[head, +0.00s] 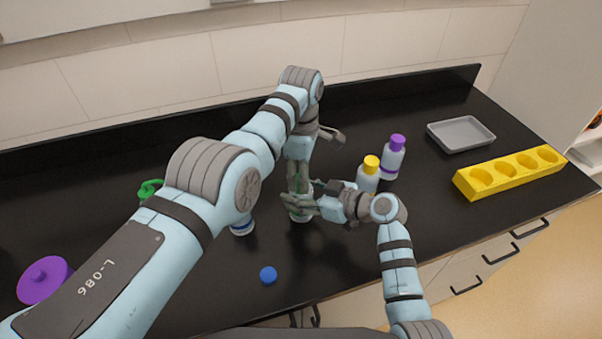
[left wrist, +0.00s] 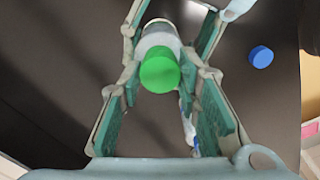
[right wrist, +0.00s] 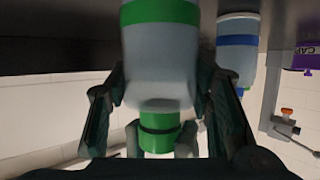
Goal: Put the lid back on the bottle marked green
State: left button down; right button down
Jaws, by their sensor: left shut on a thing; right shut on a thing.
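The bottle marked green (head: 302,215) stands on the black counter in the head view, partly covered by my grippers. Its green band and pale body (right wrist: 160,55) fill the middle of the right wrist view, which is upside down. The green lid (left wrist: 160,70) is between my left fingers in the left wrist view. In the right wrist view the lid (right wrist: 165,135) lines up with the bottle's neck and appears to touch it; its seating is unclear. My left gripper (head: 298,188) points down, shut on the lid. My right gripper (head: 312,205) is shut around the bottle's body from the right.
A blue-banded bottle (head: 242,226) stands close on the left, partly behind my left arm. A loose blue lid (head: 268,275) lies near the front. Yellow-capped (head: 368,178) and purple-capped (head: 391,160) bottles stand right. A grey tray (head: 461,134) and yellow rack (head: 511,171) lie farther right.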

pick_arm(q)
jog(key=m, duration=0.5)
pick_arm(e)
jog(key=shift+f, duration=0.1)
pick_arm(q)
jog(key=m, duration=0.4)
jog(key=shift+m, duration=0.3)
jog(key=m, duration=0.9)
jog(key=shift+m, duration=0.3)
jog(key=m, duration=0.4)
jog(key=shift+f+m, duration=0.1)
jog(key=shift+m, duration=0.2)
jog(key=m, duration=1.3)
jog(key=shift+m, duration=0.3)
jog(key=m, duration=0.6)
jog(key=shift+s+m, duration=0.1)
jog(key=shift+m, duration=0.2)
jog(key=c, duration=1.1)
grip_release()
